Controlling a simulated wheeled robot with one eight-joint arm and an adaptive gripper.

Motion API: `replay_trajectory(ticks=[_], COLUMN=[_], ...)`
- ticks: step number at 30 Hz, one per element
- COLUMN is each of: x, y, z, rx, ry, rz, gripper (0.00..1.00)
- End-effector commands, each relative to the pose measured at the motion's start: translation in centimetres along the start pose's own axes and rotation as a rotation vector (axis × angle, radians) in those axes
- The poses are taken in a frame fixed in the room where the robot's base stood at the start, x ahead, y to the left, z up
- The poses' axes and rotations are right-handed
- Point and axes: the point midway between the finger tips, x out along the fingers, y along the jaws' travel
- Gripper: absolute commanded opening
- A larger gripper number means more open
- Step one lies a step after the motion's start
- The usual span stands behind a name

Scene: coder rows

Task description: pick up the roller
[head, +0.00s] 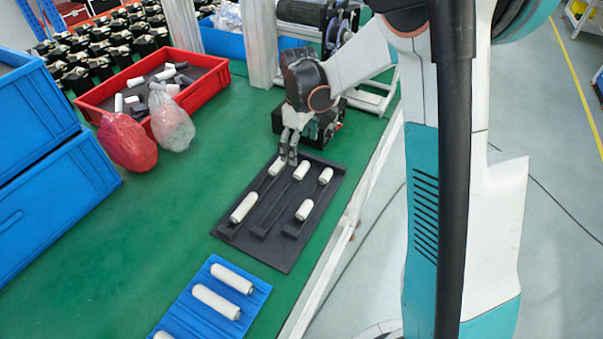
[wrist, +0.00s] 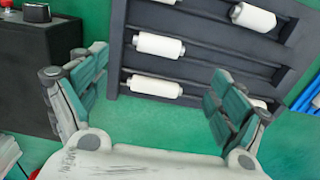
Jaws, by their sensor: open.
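My gripper (head: 288,155) is over the far end of a black rack (head: 275,255) on the green table. In the wrist view my gripper (wrist: 158,65) is open, with nothing between its fingers. White rollers lie in the rack: one by the fingertips (head: 276,167), one just right of them (head: 300,170), one at the far right corner (head: 326,175), and nearer ones at left (head: 244,207) and right (head: 305,209). In the wrist view one roller (wrist: 154,87) lies between the fingers' directions, another (wrist: 159,45) beyond it. The right finger partly hides a further roller.
A blue tray (head: 262,288) with white rollers stands at the front. A red crate (head: 215,80) with loose parts, a red bag (head: 127,142) and a clear bag (head: 172,122) are at left. A black box (wrist: 38,65) stands close to my gripper.

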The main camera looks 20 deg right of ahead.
Motion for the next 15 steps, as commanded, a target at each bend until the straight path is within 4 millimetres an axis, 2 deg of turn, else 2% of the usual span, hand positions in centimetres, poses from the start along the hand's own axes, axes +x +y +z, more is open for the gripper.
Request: replay_trajectory(ticks=[1,3,11,15], x=[1.1,1.8,3.1,4.9], y=[0.0,0.0,0.1,0.3], z=[0.0,0.0,0.1,0.4], rx=[0.0,0.0,0.001,0.002], ry=[0.0,0.0,0.0,0.0], rz=[0.0,0.0,0.0,0.0], gripper=[0.9,0.9,0.9,0.9])
